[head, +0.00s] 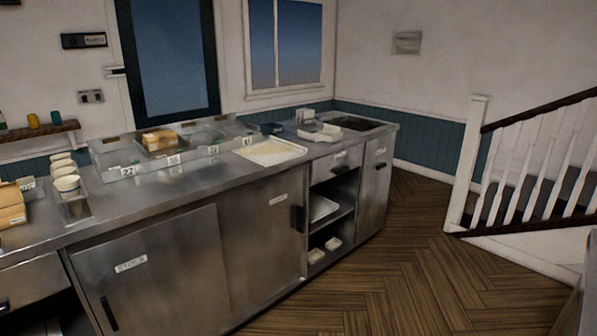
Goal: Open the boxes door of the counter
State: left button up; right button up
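The long steel counter (150,203) runs from the left edge to the middle of the head view. Its front has a wide door labelled STOCK (160,275) with a dark handle at its lower left. Beside it is a second wide door (255,240) with a small label too small to read and a dark handle at its right edge. A narrow door (373,190) with a small label and dark handle is at the counter's right end. All three look shut. I cannot tell which label reads boxes. Neither of my grippers is in view.
Open shelves (331,215) with a tray and pale boxes sit under a drawer (336,165). Containers, cups (66,184) and a white board (270,152) stand on top. The wooden floor (400,275) in front is clear. A white-railed staircase (520,195) stands at right.

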aim_at(262, 226)
jog(key=i+z, duration=0.25)
jog(key=i, duration=0.45)
jog(key=i+z, duration=0.25)
jog(key=i, duration=0.4)
jog(key=i+j+z, duration=0.25)
jog(key=i, duration=0.45)
jog(key=i+l+u, duration=1.1)
jog(key=l+u, duration=0.15)
jog(key=l, duration=0.15)
